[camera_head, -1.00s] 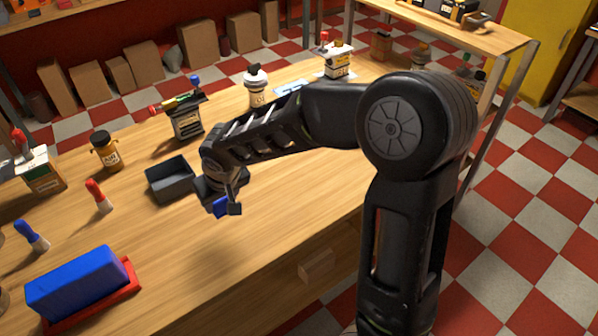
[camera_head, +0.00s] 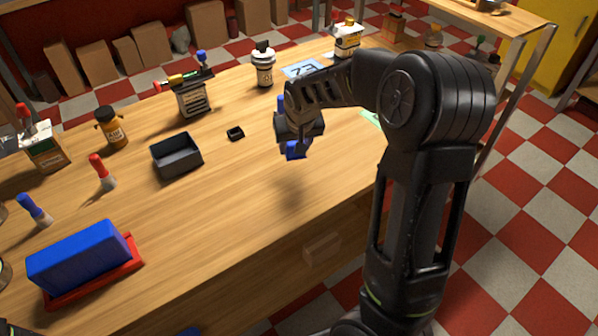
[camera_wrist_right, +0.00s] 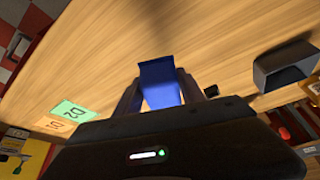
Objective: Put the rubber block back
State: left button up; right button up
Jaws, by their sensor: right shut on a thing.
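My right gripper (camera_head: 297,146) is shut on a small blue block (camera_head: 295,151), held above the wooden table. I take this to be the rubber block. In the right wrist view, the blue block (camera_wrist_right: 160,82) sits between the two dark fingers, which hide part of it. A small black open piece (camera_head: 235,133) lies on the table to the left of the gripper; it also shows in the right wrist view (camera_wrist_right: 211,91). A dark grey open tray (camera_head: 177,160) stands further left.
A large blue block (camera_head: 80,255) rests on a red base (camera_head: 92,285) at the front left. Bottles, boxes and small brushes line the left and back. The front middle of the table (camera_head: 210,225) is clear.

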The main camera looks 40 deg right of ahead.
jog(key=shift+s+d+f, duration=0.1)
jog(key=shift+s+d, duration=0.05)
jog(key=shift+d, duration=0.9)
send_over(300, 174)
jog(key=s, duration=0.1)
jog(key=shift+s+a+f+p, duration=0.1)
jog(key=shift+a+f+p, duration=0.1)
jog(key=shift+f, duration=1.35)
jog(key=shift+s+a+f+p, duration=0.1)
jog(key=shift+f+p, duration=0.1)
jog(key=shift+f, duration=1.35)
jog(key=shift+f, duration=1.85)
jog(key=shift+f, duration=0.1)
jog(key=o, duration=1.5)
jog(key=shift+c, duration=0.2)
